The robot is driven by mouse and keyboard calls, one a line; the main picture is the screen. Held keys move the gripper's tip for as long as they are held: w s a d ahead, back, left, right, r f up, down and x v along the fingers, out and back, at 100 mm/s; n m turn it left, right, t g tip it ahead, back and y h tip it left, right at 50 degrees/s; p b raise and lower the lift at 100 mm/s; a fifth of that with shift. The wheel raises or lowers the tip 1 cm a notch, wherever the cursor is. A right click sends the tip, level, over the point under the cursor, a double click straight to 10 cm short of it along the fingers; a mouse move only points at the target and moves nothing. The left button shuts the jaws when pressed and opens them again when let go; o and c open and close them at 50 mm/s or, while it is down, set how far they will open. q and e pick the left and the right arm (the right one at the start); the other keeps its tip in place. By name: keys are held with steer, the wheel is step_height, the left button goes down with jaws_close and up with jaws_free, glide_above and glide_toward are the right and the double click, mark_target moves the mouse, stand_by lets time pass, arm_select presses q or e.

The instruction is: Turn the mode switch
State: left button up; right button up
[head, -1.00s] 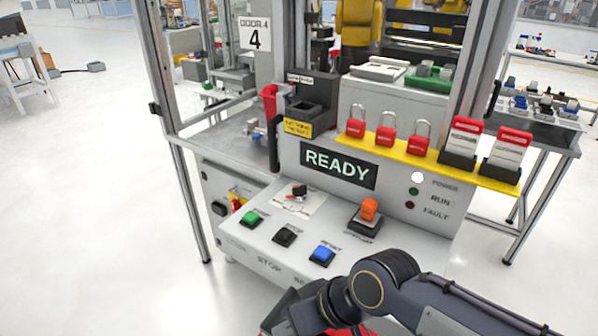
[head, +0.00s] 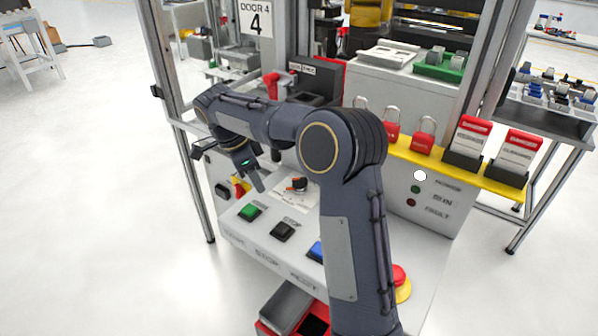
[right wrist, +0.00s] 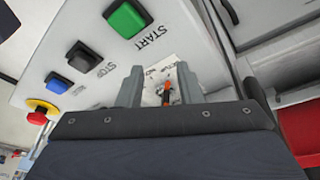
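The mode switch (head: 297,184) is a dark knob with an orange pointer on a white label plate on the sloping control panel. It is partly visible beside my right arm in the head view. In the right wrist view the switch (right wrist: 167,92) shows between the two fingers, its lower part hidden by the gripper body. My right gripper (head: 250,170) is above and left of the switch in the head view. Its fingers (right wrist: 160,82) are apart with the switch between them in the picture; contact cannot be told. My left gripper is not in view.
Green start (head: 250,212), black stop (head: 284,231) and blue (head: 315,250) buttons sit near the switch. A red-and-yellow emergency stop (head: 402,284) is at right. Red padlocks (head: 423,139) hang along a yellow shelf (head: 470,174). My right arm covers the panel's middle.

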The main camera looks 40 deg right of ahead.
mark_target(299, 179)
steer(key=shift+w+f+m+g+h, duration=0.2)
steer(key=shift+w+f+m, duration=0.1)
steer(key=shift+w+m, duration=0.25)
steer(key=shift+w+f+m+g+h, duration=0.1)
steer(key=shift+w+f+m+h, duration=0.15)
steer(key=shift+w+m, duration=0.3)
steer(key=shift+w+f, duration=0.1)
steer(key=s+d, duration=0.1)
steer(key=d, duration=0.2)
steer(key=s+d+p, duration=0.1)
steer(key=s+d, duration=0.1)
steer(key=d, duration=0.1)
steer(key=s+d+p, duration=0.1)
steer(key=s+d, duration=0.1)
steer(key=d, duration=0.2)
steer(key=shift+s, duration=0.25)
steer(key=shift+s+d+f+p, duration=0.1)
steer(key=shift+s+d+p, duration=0.05)
steer(key=shift+d+p, duration=0.2)
steer(key=shift+f, duration=0.5)
steer(key=shift+c, duration=0.2)
jaws_close()
